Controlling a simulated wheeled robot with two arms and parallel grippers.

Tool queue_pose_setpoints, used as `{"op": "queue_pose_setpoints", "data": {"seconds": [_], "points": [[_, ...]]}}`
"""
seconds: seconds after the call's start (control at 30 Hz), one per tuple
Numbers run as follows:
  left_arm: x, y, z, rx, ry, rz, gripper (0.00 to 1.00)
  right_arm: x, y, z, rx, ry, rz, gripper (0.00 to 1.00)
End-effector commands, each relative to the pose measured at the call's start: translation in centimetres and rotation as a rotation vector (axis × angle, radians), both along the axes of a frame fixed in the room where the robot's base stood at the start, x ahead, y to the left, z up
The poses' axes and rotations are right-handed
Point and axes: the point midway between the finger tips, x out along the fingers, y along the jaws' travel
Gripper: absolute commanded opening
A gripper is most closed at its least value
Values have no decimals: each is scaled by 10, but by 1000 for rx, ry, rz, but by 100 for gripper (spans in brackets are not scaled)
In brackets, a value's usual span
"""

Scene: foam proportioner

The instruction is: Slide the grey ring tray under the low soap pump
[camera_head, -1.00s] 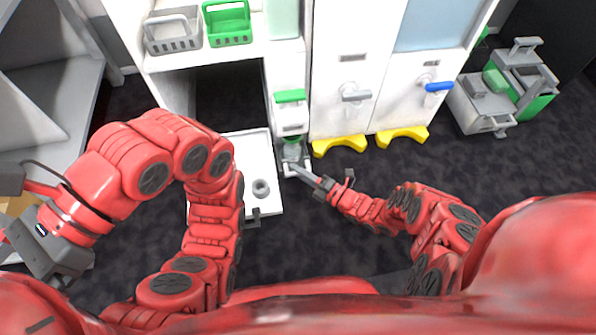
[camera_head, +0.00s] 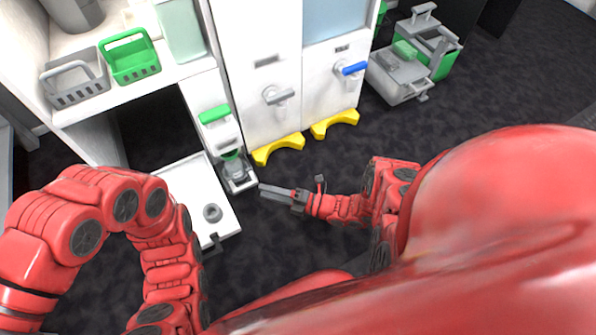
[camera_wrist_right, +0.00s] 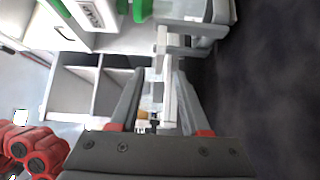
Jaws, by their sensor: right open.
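The low soap pump (camera_head: 222,130) is a white dispenser with a green lever on the cabinet front, left of two taller tap panels. The grey ring tray (camera_head: 240,186) appears to be the small pale frame below it, with a grey cup-like part inside; its exact fit is unclear. My right gripper (camera_head: 268,191) is just right of the tray's front, apart from it in the head view. In the right wrist view, its open fingers (camera_wrist_right: 155,85) flank a pale narrow bar (camera_wrist_right: 165,75), which I cannot identify surely. My left gripper is out of view.
Yellow arched pieces (camera_head: 278,149) sit under the taps. Grey (camera_head: 75,80) and green (camera_head: 130,57) baskets stand on the counter.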

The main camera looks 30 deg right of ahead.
Motion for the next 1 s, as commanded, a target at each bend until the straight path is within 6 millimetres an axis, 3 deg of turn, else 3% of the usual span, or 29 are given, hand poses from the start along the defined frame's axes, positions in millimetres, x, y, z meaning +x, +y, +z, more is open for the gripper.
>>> {"op": "queue_pose_setpoints", "data": {"seconds": [0.2,0.4,1.0], "points": [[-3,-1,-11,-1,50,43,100,-36,-42,-2,-2,-2,-3,46],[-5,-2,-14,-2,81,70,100,-58,-64,-1,0,-3,-2,46],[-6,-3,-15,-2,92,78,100,-65,-71,0,0,-3,-1,46]]}}
